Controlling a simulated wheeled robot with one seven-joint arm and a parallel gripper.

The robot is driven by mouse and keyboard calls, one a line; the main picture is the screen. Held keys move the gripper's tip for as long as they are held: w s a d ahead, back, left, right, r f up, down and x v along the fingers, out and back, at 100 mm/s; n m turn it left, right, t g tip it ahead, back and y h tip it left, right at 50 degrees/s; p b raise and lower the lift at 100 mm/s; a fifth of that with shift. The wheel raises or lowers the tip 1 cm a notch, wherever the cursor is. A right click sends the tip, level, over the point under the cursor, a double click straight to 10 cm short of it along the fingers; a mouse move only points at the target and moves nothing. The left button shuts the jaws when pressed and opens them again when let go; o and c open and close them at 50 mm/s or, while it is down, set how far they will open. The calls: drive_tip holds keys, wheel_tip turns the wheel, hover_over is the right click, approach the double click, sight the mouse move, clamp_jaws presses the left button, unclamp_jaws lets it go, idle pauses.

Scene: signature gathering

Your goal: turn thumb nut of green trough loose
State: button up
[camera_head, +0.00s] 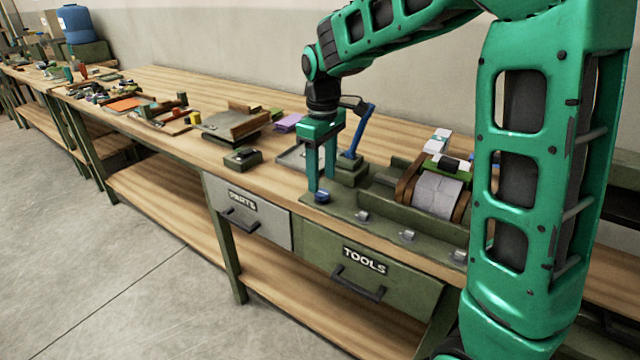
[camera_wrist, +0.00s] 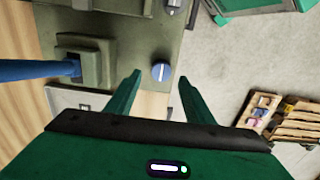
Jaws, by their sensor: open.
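The green trough (camera_head: 385,222) lies along the front edge of the workbench. A round blue thumb nut with a pale bar across its top (camera_head: 322,196) sits at its left end; it also shows in the wrist view (camera_wrist: 161,72). My gripper (camera_head: 321,190) points down over this nut. In the wrist view my gripper (camera_wrist: 160,80) is open, with the nut in line with the gap between its fingertips. A gap shows on each side of the nut. I cannot tell how far the fingertips reach down beside it.
A blue lever (camera_head: 362,132) on a green block stands just behind my gripper. A grey drum (camera_head: 440,196) sits to the right. Several grey metal fittings (camera_head: 407,236) line the trough's front. A small dark green block (camera_head: 243,157) lies left. Drawers marked PARTS (camera_head: 247,215) and TOOLS (camera_head: 365,275) hang below.

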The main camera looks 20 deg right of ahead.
sight(322, 191)
wheel_tip(322, 191, up, 7)
drive_tip(key=shift+r, duration=0.15)
idle(0.5)
